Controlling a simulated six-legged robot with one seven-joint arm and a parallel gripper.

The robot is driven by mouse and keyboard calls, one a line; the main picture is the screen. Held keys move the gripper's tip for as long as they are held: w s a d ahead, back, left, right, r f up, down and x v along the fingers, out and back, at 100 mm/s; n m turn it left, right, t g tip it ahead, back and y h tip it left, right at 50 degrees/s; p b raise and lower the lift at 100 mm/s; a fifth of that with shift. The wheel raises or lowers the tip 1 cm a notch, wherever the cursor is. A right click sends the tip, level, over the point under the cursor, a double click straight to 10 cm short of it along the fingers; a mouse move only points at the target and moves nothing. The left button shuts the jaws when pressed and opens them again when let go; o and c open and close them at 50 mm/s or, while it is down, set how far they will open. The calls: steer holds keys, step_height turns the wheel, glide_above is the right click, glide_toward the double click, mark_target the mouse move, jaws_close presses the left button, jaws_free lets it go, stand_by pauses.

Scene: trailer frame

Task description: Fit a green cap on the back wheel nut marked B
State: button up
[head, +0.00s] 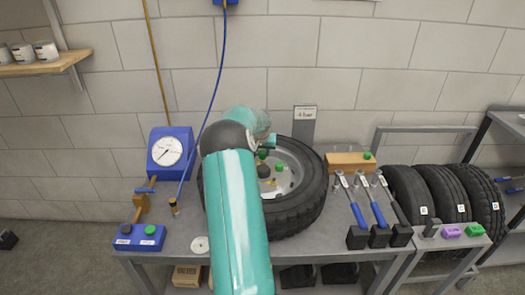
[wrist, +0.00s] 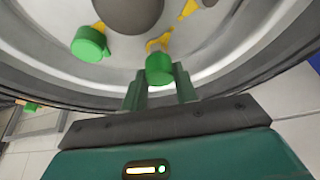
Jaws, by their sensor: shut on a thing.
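The wheel (head: 292,160) lies on the bench, its tyre around a light grey rim. In the wrist view, my gripper (wrist: 160,82) is shut on a green cap (wrist: 160,68), held between its fingertips. The cap is right by a yellow piece (wrist: 158,43) on the rim; I cannot tell if it is seated. Another green cap (wrist: 90,45) sits on the rim to the left, at a second yellow piece. In the head view, green caps (head: 279,167) show inside the rim, and my arm hides part of the wheel. No letter B is readable.
A wooden block (head: 345,162) with a green cap (head: 367,156) stands right of the wheel. Blue-handled wrenches (head: 376,212) lie beyond the tyre's right side. A blue gauge (head: 168,151) and a button box (head: 139,236) stand on the left. Spare tyres (head: 445,193) stand at the right.

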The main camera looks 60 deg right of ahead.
steer(key=shift+f, duration=1.1)
steer(key=o, duration=1)
steer(key=shift+o, duration=0.5)
steer(key=o, duration=0.4)
steer(key=shift+r, duration=3.95)
